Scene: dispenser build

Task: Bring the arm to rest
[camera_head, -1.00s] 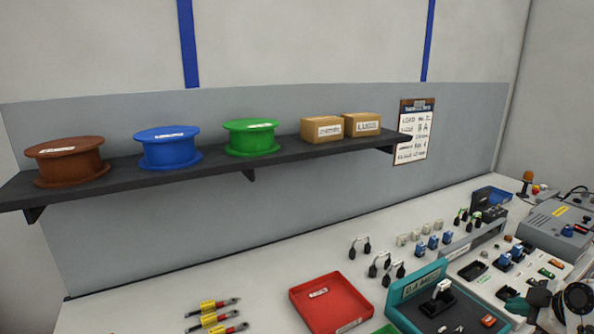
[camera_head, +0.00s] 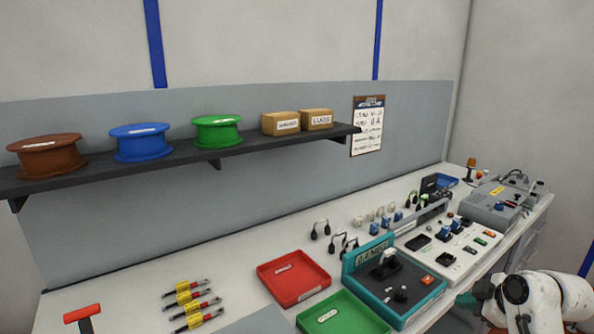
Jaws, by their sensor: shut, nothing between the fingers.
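My white arm (camera_head: 560,299), with dark and orange joint parts, shows at the lower right, over the right front part of the bench (camera_head: 128,308). I cannot make out my gripper or its fingers; the arm is cut off by the picture's edge. A small teal part (camera_head: 483,292) shows at the arm's left side, and I cannot tell what it belongs to.
Near the arm are a teal-edged fixture (camera_head: 412,313), a white panel (camera_head: 466,262) and a grey machine (camera_head: 490,211). A red tray (camera_head: 318,291), a green tray (camera_head: 368,325) and yellow-marked cables (camera_head: 187,297) lie left. A shelf (camera_head: 235,150) holds spools and boxes.

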